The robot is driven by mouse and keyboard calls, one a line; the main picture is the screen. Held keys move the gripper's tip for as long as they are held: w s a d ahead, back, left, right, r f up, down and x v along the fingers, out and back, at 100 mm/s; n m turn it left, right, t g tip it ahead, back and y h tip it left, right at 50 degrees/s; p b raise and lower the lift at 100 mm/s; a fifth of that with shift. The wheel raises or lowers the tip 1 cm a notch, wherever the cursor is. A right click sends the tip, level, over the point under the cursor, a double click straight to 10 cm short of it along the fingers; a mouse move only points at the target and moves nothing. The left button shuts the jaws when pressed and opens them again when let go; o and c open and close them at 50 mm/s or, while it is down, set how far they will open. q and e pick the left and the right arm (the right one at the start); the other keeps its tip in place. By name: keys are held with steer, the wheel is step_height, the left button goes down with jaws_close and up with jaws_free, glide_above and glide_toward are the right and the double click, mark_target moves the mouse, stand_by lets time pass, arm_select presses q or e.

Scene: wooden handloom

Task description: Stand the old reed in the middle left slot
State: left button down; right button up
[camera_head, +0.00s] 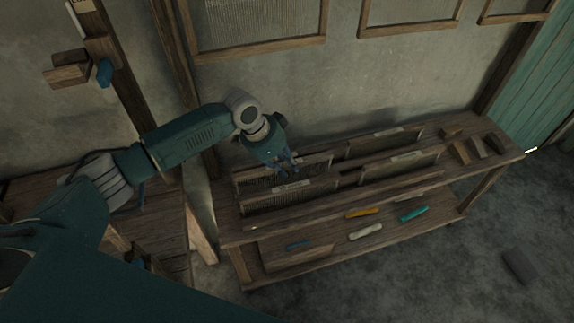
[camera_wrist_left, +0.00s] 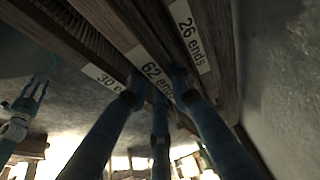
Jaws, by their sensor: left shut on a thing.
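My left gripper (camera_head: 287,168) is over the left part of the reed rack (camera_head: 345,181). In the left wrist view its fingers (camera_wrist_left: 160,105) are closed about the reed labelled "62 ends" (camera_wrist_left: 153,72). This reed is between the "26 ends" one (camera_wrist_left: 188,35) on the wall side and one whose label (camera_wrist_left: 104,77) starts with "30". It looks roughly in line with them; its lower edge is hidden, so I cannot tell whether it is seated in a slot. My right gripper (camera_wrist_left: 36,88) is small at the left of the wrist view, fingers apart, away from the rack.
Wooden blocks (camera_head: 476,147) are at the bench's right end. Orange (camera_head: 362,212), pale (camera_head: 365,231) and teal (camera_head: 413,214) pieces lie on the lower shelf. The wall is close behind.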

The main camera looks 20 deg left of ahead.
arm_select(q)
steer(key=c, duration=1.5)
jaws_free()
steer(key=shift+s+d+f, duration=0.3)
steer(key=shift+f, duration=0.25)
steer(key=shift+s+d+f, duration=0.25)
steer(key=shift+f, duration=0.25)
steer(key=shift+o, duration=0.2)
steer(key=shift+f, duration=0.15)
steer(key=v, duration=0.6)
steer(key=w+a+v, duration=0.1)
steer(key=v, duration=0.2)
steer(key=shift+a+r, duration=0.1)
steer(key=shift+r, duration=0.4)
steer(key=shift+w+r, duration=0.15)
steer(key=shift+w, duration=0.05)
